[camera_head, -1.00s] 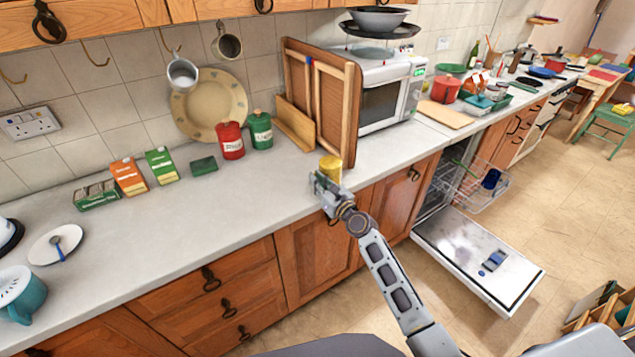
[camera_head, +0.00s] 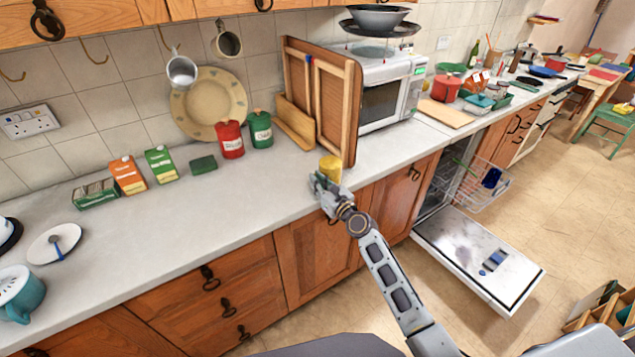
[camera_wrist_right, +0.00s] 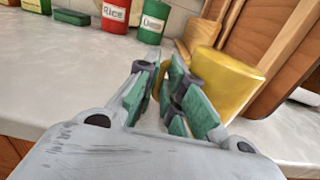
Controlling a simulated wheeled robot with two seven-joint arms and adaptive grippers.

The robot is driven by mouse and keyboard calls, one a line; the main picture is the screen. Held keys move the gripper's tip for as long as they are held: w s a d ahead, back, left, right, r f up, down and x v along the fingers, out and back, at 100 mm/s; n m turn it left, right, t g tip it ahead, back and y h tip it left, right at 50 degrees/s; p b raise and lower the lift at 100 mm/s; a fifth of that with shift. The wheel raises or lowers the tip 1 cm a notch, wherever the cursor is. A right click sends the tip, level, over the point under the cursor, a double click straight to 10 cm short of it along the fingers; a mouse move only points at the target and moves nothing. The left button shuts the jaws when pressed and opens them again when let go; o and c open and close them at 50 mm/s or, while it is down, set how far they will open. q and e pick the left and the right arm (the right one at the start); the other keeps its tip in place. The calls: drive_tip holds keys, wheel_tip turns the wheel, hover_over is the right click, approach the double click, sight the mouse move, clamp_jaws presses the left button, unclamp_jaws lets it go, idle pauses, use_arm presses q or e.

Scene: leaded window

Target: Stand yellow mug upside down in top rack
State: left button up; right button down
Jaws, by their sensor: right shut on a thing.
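The yellow mug (camera_head: 330,167) is at the front edge of the worktop, in front of the wooden boards. In the right wrist view the mug (camera_wrist_right: 228,82) stands close against the right side of my fingers. My right gripper (camera_head: 322,183) is shut on the mug at its near side, seemingly at the handle; the fingers (camera_wrist_right: 168,92) hide the grip. I cannot tell whether the mug touches the worktop. My left gripper is out of view.
The dishwasher door (camera_head: 470,250) lies lowered over the floor. Leaning boards (camera_head: 318,95) and a microwave (camera_head: 390,90) stand behind the mug. Red (camera_head: 230,140) and green (camera_head: 260,130) canisters stand left of the boards. The front worktop to the left is largely clear.

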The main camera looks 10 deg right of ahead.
drive_tip(key=shift+f, duration=0.1)
drive_tip(key=c, duration=1.4)
unclamp_jaws()
drive_tip(key=shift+c, duration=0.2)
drive_tip(key=shift+s, duration=0.1)
drive_tip(key=v, duration=1.1)
drive_tip(key=shift+s+d, duration=0.15)
drive_tip(key=shift+s, duration=0.25)
